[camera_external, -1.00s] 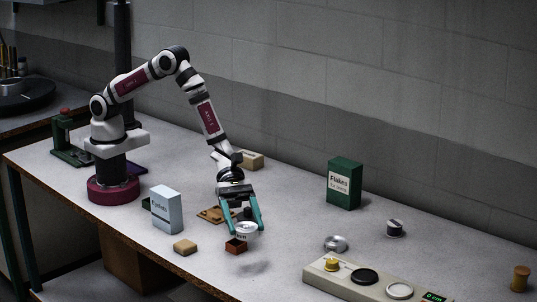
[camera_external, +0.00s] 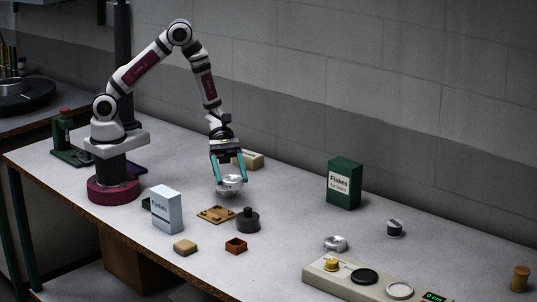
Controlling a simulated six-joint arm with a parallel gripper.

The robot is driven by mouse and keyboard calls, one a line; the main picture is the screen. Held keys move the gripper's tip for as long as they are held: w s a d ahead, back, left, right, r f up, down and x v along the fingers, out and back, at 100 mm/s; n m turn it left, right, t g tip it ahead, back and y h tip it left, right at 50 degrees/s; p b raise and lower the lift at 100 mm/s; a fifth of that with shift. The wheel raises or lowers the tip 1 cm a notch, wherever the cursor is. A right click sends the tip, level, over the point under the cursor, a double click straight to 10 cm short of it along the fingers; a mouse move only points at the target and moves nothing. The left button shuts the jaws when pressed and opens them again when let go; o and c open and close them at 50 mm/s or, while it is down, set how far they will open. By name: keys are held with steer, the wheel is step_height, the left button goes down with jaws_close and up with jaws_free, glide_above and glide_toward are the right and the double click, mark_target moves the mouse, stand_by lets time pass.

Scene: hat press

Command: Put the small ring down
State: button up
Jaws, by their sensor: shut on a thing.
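My gripper (camera_external: 230,183), with teal fingers, is shut on a small round silver-white piece (camera_external: 231,184), likely the small ring. It holds the piece over the table behind the brown wooden plate (camera_external: 216,214). The fingers cover part of its sides. I cannot tell for sure whether it touches the table. Another shiny silver round piece (camera_external: 335,243) lies at the right, near the long beige panel (camera_external: 318,277).
A dark round weight (camera_external: 248,221) and a small red-brown open box (camera_external: 236,245) stand in front of my gripper. A pale blue box (camera_external: 167,210), a tan block (camera_external: 185,247), a cardboard box (camera_external: 251,160) and a green Flakes box (camera_external: 344,186) stand around.

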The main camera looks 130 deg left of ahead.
glide_above(259, 206)
step_height(259, 206, down, 7)
steer(key=shift+d, duration=0.1)
steer(key=shift+f, duration=2)
